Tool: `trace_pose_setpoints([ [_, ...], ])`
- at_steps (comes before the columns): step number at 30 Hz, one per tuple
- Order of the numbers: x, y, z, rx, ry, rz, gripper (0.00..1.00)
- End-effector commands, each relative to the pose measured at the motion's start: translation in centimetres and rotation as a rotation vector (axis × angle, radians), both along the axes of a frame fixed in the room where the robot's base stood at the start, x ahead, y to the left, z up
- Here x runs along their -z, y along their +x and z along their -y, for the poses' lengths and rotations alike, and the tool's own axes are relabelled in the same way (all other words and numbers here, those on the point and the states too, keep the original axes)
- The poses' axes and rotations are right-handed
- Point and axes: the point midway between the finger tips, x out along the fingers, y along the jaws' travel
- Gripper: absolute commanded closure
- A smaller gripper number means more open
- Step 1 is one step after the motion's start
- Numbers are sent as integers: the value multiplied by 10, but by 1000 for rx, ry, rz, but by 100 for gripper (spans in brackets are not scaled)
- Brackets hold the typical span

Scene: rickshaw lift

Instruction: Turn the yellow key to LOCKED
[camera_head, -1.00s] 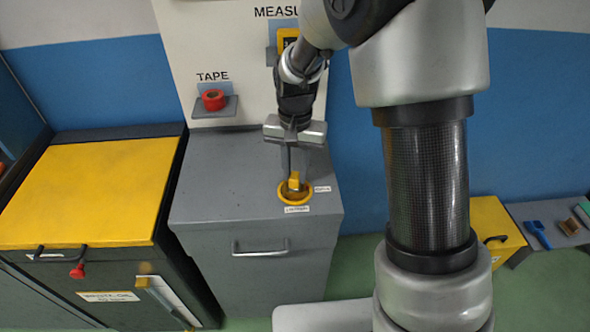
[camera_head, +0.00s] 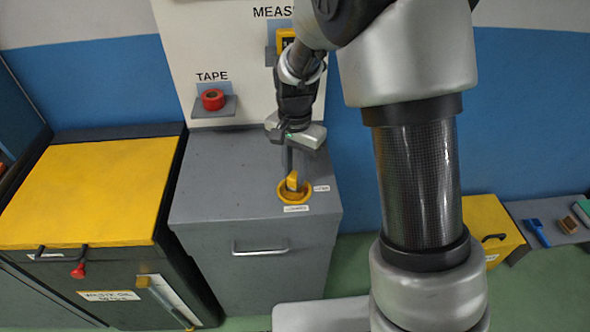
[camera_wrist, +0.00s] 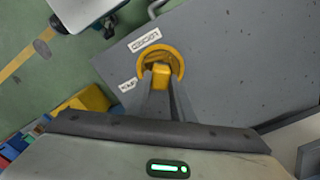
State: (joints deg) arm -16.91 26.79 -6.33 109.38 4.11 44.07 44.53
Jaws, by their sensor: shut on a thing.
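The yellow key (camera_head: 292,181) stands in a yellow ring (camera_head: 294,198) on top of a grey cabinet (camera_head: 230,170). In the wrist view the key (camera_wrist: 161,75) sits inside the ring, between my finger ends. My gripper (camera_head: 290,172) reaches down from above and is shut on the key; its fingers also show in the wrist view (camera_wrist: 163,92). One small white label (camera_head: 296,208) lies in front of the ring and reads as LOCKED in the wrist view. Another label (camera_head: 321,188) lies to its right, its text too small to read. The key's exact angle is partly hidden by my fingers.
A yellow-topped waste oil cabinet (camera_head: 85,190) stands close at left. A board behind holds a red tape roll (camera_head: 213,99) and a yellow measure (camera_head: 286,38). A yellow box (camera_head: 490,230) and a small bench (camera_head: 550,215) stand at right. The grey cabinet top is otherwise clear.

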Motion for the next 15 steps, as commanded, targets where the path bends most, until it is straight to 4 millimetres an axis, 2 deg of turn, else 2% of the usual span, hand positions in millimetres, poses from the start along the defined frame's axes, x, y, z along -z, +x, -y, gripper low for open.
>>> trace_pose_setpoints([
  [7,-2,0,1,260,0,1,100],
  [15,0,0,1,310,0,1,100],
])
